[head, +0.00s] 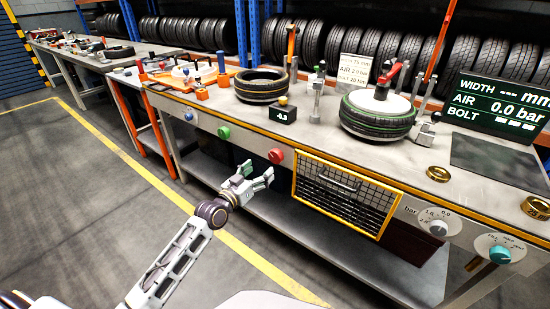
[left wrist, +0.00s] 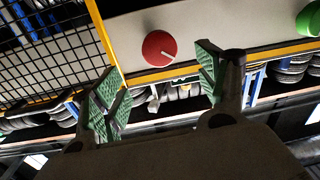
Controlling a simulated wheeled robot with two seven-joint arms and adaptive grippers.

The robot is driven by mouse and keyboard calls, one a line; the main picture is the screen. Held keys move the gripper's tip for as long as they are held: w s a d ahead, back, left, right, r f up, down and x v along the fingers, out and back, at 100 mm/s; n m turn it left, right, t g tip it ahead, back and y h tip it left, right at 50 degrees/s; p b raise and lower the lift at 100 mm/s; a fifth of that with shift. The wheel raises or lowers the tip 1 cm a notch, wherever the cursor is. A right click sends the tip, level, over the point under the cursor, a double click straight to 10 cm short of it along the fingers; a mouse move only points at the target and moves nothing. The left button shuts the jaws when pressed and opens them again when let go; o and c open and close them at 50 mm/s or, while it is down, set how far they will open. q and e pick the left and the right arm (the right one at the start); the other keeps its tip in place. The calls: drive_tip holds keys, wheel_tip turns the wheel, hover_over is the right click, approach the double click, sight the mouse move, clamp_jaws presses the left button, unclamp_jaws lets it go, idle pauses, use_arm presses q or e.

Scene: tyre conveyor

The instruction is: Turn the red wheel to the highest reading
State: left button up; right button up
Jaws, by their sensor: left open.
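The red wheel (head: 276,156) is a round red knob on the bench's front panel, left of the mesh drawer. In the left wrist view the red wheel (left wrist: 160,48) carries a short white pointer line; that view looks upside down relative to the head view. No scale is readable around it. My left gripper (head: 257,175) is below and slightly left of it in the head view, apart from it. In the left wrist view its green-padded fingers (left wrist: 160,66) are spread open, with the wheel showing beyond the gap, and nothing held. My right gripper is out of view.
A mesh drawer (head: 342,194) with a yellow frame sits right of the wheel. A green knob (head: 223,132) and a blue knob (head: 188,114) lie left. A small black display (head: 283,113) reads about -0.3. Tyres and a dark readout board (head: 503,104) stand on the bench.

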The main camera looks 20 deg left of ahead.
sight(274, 158)
use_arm(q)
drive_tip(key=shift+b+x, duration=0.4)
drive_tip(key=shift+x, duration=1.9)
drive_tip(key=shift+b+x, duration=0.35)
drive_tip(key=shift+x, duration=2.55)
drive_tip(key=shift+w, duration=0.1)
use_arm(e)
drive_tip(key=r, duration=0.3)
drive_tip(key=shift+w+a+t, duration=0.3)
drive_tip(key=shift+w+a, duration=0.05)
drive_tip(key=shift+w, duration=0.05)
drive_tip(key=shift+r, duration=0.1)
use_arm(q)
drive_tip(key=c, duration=1)
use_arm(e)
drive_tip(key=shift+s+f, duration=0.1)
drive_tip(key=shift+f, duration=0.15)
use_arm(q)
drive_tip(key=shift+c, duration=0.2)
